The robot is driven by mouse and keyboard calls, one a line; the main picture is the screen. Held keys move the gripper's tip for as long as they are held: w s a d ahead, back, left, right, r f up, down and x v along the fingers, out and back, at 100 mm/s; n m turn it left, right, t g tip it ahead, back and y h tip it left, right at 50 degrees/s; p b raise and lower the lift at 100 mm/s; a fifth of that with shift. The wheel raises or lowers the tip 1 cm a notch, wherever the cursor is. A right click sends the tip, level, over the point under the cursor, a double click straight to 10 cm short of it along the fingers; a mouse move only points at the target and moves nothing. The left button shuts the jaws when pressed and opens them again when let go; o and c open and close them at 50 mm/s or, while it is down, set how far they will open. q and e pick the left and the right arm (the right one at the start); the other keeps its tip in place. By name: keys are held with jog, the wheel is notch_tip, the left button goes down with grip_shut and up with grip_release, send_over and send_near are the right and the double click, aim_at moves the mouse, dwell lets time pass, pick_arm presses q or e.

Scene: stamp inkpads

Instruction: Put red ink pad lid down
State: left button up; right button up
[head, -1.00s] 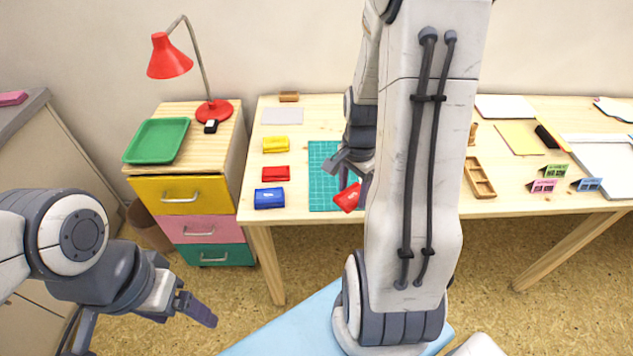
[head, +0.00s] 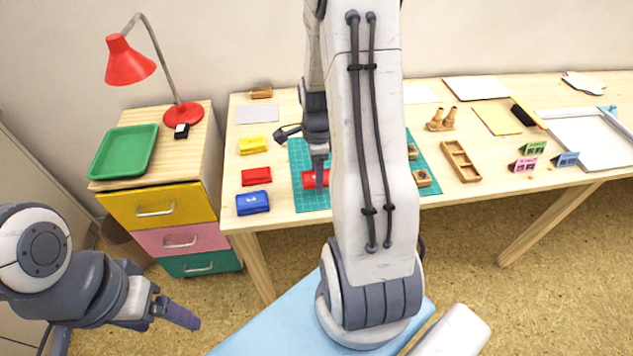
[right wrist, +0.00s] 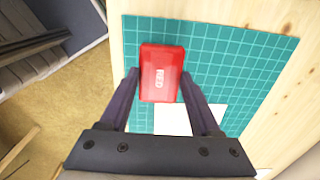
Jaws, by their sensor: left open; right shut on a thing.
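The red ink pad lid (head: 313,179) is at the green cutting mat's front part in the head view, partly hidden by my right gripper (head: 319,178). I cannot tell whether the lid touches the mat. A red ink pad (head: 256,176) sits left of the mat, between the yellow pad (head: 253,145) and the blue pad (head: 252,203). My left gripper (head: 176,312) is open and empty, low at the left, away from the table.
The green mat (head: 303,152) has bare room around the lid; a white sheet (right wrist: 195,120) lies on it in the wrist view. Wooden stamps (head: 422,178) lie at its right side. A wooden divided tray (head: 461,161) is further right. My right arm hides the middle of the table.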

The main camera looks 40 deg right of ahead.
notch_tip(320, 180, down, 4)
jog(key=shift+f, duration=0.1)
dwell(0.4)
jog(key=shift+f, duration=0.2)
jog(key=o, duration=1.3)
jog(key=shift+r, duration=0.1)
